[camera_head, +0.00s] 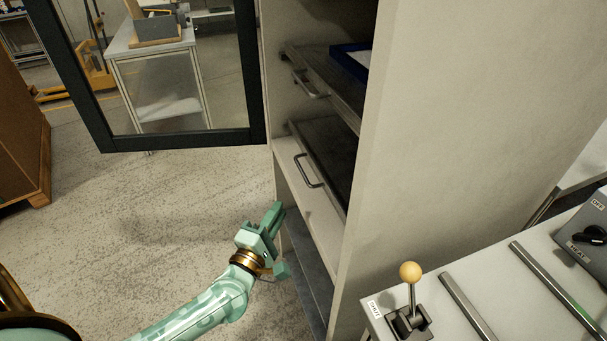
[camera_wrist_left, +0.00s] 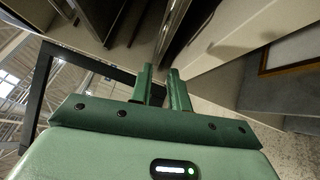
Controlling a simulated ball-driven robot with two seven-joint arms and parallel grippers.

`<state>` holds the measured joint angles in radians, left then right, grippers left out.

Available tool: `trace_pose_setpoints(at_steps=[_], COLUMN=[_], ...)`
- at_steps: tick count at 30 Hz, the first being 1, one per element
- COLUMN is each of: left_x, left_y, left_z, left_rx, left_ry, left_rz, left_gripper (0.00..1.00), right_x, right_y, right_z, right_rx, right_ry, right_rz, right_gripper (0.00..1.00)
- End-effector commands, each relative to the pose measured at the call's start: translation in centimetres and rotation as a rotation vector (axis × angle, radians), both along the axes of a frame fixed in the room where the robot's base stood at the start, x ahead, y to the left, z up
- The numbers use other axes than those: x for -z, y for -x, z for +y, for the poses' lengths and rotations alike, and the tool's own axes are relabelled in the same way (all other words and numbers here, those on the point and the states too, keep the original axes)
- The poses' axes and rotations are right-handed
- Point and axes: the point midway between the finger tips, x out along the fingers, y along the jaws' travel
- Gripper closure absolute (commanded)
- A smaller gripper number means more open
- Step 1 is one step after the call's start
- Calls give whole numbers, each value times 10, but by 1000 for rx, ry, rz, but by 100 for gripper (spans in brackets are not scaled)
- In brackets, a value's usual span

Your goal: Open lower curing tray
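The lower curing tray (camera_head: 330,150) sits in the tall pale cabinet. It has a light front panel with a metal bar handle (camera_head: 308,171) and a dark top. My left gripper (camera_head: 276,214) is in front of the cabinet, below and left of that handle, apart from it. In the left wrist view, its two fingers (camera_wrist_left: 160,82) stand apart with a narrow gap and nothing between them. I cannot pick out the handle for sure in that view. My right gripper is in neither view.
An upper tray (camera_head: 340,78) with its own handle sits above. The dark-framed glass door (camera_head: 190,141) stands swung open to the left. A bench (camera_head: 470,262) with a yellow-knobbed lever (camera_head: 410,272) is at lower right. The floor (camera_head: 130,210) left of the cabinet is clear.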

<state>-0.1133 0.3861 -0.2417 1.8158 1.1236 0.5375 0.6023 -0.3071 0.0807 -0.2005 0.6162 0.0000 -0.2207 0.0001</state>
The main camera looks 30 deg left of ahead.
Motion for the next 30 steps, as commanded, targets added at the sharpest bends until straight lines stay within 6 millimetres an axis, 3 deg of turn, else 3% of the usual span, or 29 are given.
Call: trace_pose_setpoints(at_steps=[9, 15, 21, 30], left_x=[-9, -14, -17, -18], left_y=[-81, -120, -136, -138], left_z=[5, 8, 9, 9], left_rx=[-1, -1, -1, 0], left_ry=[-5, -6, -8, -8], left_rz=[-2, 0, 3, 2], left_gripper=[82, 82, 82, 85], right_x=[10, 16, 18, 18], right_y=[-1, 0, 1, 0], right_z=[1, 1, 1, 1], right_rx=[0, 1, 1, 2], right_ry=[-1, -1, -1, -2], right_rz=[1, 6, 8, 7], right_gripper=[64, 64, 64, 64])
